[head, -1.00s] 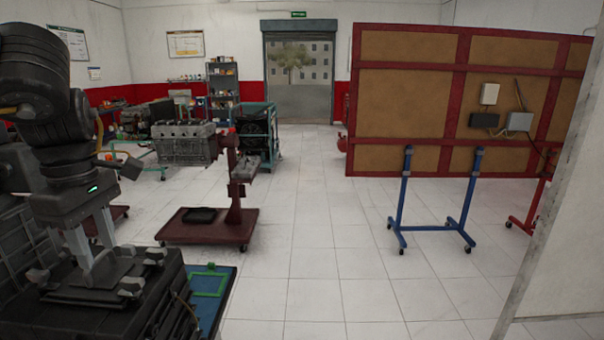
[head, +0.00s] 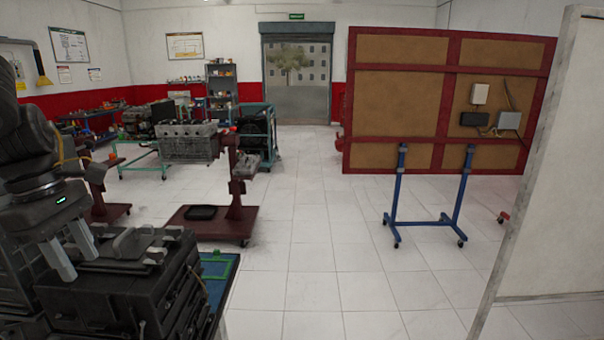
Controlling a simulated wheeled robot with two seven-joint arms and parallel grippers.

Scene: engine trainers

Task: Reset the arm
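My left arm comes in at the left edge of the head view, dark and bulky, with a small green light on its wrist. My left gripper (head: 76,265) points down with its two grey fingers apart and a gap between them. It is at the left side of a dark engine unit (head: 118,287) with grey fittings on top. I cannot tell whether the fingertips touch the unit. Nothing shows between the fingers. My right gripper is not in view.
A blue bench top (head: 222,272) edges the unit. An engine block (head: 188,143) on a red stand (head: 212,224) is beyond it. A blue wheeled stand (head: 398,205) and a red-framed board (head: 405,95) are to the right. A white partition (head: 548,165) is at the right edge. The middle floor is clear.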

